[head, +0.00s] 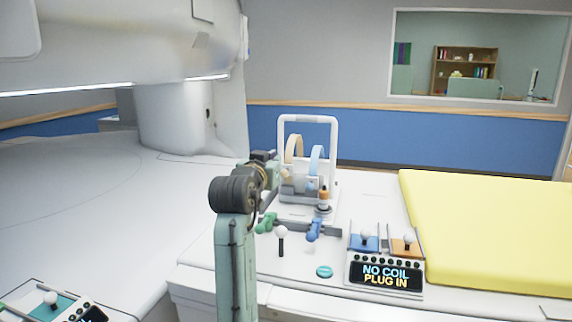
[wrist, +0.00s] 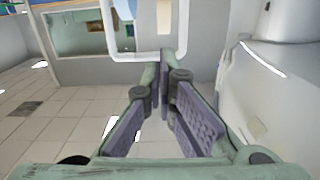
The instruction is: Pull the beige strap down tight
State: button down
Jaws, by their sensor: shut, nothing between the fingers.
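The beige strap (head: 294,148) stands as an upright loop on the left side of a white coil frame (head: 334,135) on the table. A light blue strap (head: 316,160) loops up to its right. My gripper (head: 283,173) is at the left of the frame, just in front of and below the beige strap; my arm hides part of this area. In the wrist view the beige strap (wrist: 164,14) is at the top, beyond the fingertips. My gripper (wrist: 163,66) is shut and empty there. Whether it touches the strap I cannot tell.
Green (head: 266,222) and blue (head: 314,230) handles sit in front of the frame, with an orange-topped knob (head: 324,196) close by. A control panel (head: 385,275) reads "NO COIL PLUG IN". A yellow pad (head: 490,225) lies right. The large white magnet (head: 130,50) overhangs the left.

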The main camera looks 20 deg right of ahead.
jog(key=shift+w, duration=0.1)
jog(key=p, duration=0.4)
send_over(285, 175)
jog(key=v, duration=0.4)
jog(key=f, duration=0.1)
jog(key=w+d+f+p, duration=0.1)
jog(key=f, duration=0.2)
jog(key=shift+w+d+f+p, duration=0.15)
jog(key=shift+w+f+p, duration=0.15)
jog(key=shift+w+f, duration=0.1)
notch_tip(285, 175, down, 4)
jog(key=b, duration=0.2)
jog(key=shift+f+b, duration=0.15)
jog(key=shift+b, duration=0.25)
